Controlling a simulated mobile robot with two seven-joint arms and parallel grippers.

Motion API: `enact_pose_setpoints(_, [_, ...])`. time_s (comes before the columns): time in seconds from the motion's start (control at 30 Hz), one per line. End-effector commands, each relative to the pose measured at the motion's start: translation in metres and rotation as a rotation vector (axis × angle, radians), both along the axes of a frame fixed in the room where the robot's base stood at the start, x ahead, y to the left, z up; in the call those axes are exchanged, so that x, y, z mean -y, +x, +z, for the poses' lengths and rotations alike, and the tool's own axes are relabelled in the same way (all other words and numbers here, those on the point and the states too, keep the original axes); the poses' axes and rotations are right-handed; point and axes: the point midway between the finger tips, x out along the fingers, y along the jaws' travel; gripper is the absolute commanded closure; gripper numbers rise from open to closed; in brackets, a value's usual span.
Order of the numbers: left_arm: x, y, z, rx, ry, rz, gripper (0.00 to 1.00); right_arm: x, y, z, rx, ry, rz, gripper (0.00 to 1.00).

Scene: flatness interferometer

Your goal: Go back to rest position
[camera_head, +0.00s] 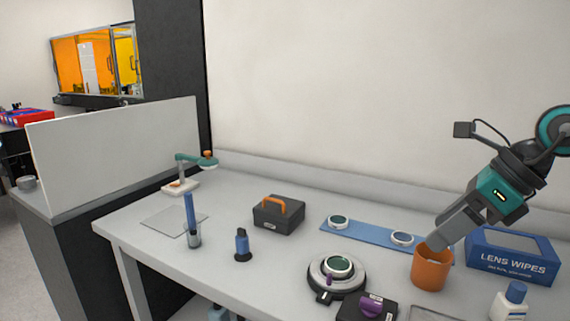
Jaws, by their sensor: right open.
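My right gripper (437,241) comes in from the right on its grey and teal arm. Its fingertips are over the rim of an orange cup (430,272) on the table; whether they touch it, I cannot tell. Nothing shows held in it. My left gripper is not in view as a gripper. The table (285,268) carries a round black stage (324,284) with a lens-like disc (339,265) on top. A blue mat (370,235) behind it bears two ringed optics, one of them (338,221) at the left.
A blue lens wipes box (512,258) stands right of the cup, a white bottle (511,302) in front of it. A black box with orange handle (279,215), a small blue tool (242,245) and a blue-handled holder (192,224) stand left.

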Motion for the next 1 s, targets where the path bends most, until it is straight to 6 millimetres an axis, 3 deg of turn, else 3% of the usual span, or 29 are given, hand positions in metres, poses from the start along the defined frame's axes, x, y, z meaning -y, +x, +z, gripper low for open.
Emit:
enact_pose_setpoints(0.03, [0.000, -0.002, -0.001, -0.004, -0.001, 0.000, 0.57, -0.029, 0.000, -0.007, 0.003, 0.099, 0.034, 0.28])
enact_pose_setpoints(0.2, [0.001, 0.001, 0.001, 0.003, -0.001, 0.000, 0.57, -0.118, -0.008, -0.002, 0.003, 0.501, 0.087, 0.28])
enact_pose_setpoints(0.3, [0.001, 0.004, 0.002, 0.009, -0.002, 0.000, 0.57, -0.159, -0.016, 0.012, -0.028, 0.782, 0.065, 0.28])
enact_pose_setpoints(0.43, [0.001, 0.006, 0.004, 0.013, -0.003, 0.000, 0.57, -0.187, -0.019, 0.037, -0.098, 1.153, -0.044, 0.28])
enact_pose_setpoints(0.6, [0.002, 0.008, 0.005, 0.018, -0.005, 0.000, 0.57, -0.180, -0.007, 0.053, -0.228, 1.598, -0.320, 0.28])
enact_pose_setpoints(0.73, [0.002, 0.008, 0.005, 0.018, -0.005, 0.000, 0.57, -0.152, 0.009, 0.039, -0.350, 1.881, -0.633, 0.28])
enact_pose_setpoints(0.87, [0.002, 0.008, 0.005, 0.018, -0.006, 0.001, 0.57, -0.116, 0.019, -0.004, -0.478, 2.089, -1.026, 0.28])
enact_pose_setpoints(1.0, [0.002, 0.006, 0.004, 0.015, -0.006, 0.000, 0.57, -0.080, 0.008, -0.078, -0.620, 2.199, -1.530, 0.28])
